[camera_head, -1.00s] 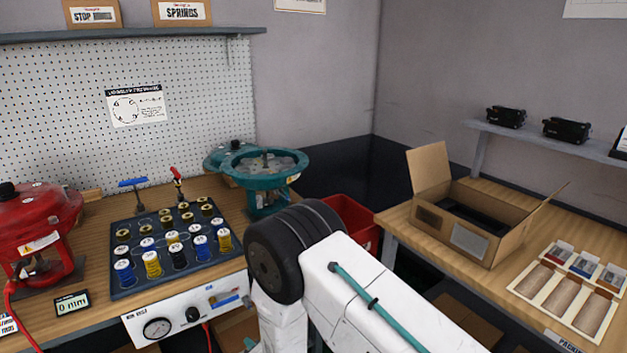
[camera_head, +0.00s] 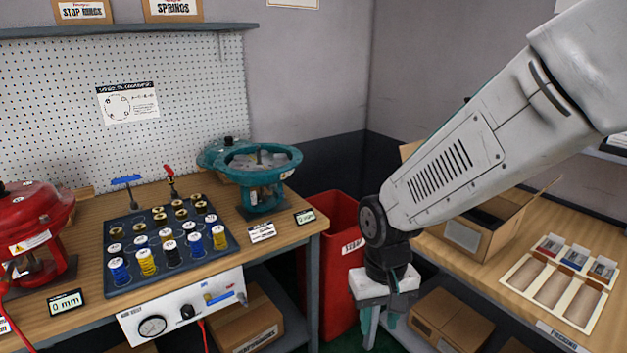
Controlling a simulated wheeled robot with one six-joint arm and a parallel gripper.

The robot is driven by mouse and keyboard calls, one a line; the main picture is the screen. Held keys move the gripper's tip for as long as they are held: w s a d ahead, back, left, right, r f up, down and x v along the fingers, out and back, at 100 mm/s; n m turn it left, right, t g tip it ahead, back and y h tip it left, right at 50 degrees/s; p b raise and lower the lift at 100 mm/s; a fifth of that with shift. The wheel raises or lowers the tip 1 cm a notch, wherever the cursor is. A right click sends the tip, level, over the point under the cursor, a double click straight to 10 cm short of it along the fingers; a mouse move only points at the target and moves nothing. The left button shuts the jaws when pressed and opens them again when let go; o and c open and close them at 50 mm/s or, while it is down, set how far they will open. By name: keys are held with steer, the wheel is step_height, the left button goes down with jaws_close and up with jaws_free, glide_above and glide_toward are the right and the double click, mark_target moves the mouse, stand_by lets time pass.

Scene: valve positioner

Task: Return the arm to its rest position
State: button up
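My arm reaches in from the upper right and bends down at a dark joint. My gripper (camera_head: 378,332) hangs at its lower end, low between the two benches and in front of the red bin (camera_head: 338,262). Its fingers point down and look apart, with nothing seen between them, but they are small and partly dark. The arm covers part of the open cardboard box (camera_head: 483,238) on the right bench.
The left bench holds a red actuator (camera_head: 32,235), a tray (camera_head: 118,286) of springs, a teal actuator housing (camera_head: 262,185) and a gauge panel (camera_head: 185,310). The right bench carries a sorting tray (camera_head: 551,291). Cardboard boxes (camera_head: 452,318) sit below.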

steer(key=s+d+r+m+t, duration=0.2)
steer(key=s+d+r, duration=1.2)
steer(key=r, duration=0.2)
steer(key=shift+s+d+t, duration=0.3)
steer(key=shift+d, duration=0.05)
steer(key=shift+r, duration=0.1)
stand_by(1.0)
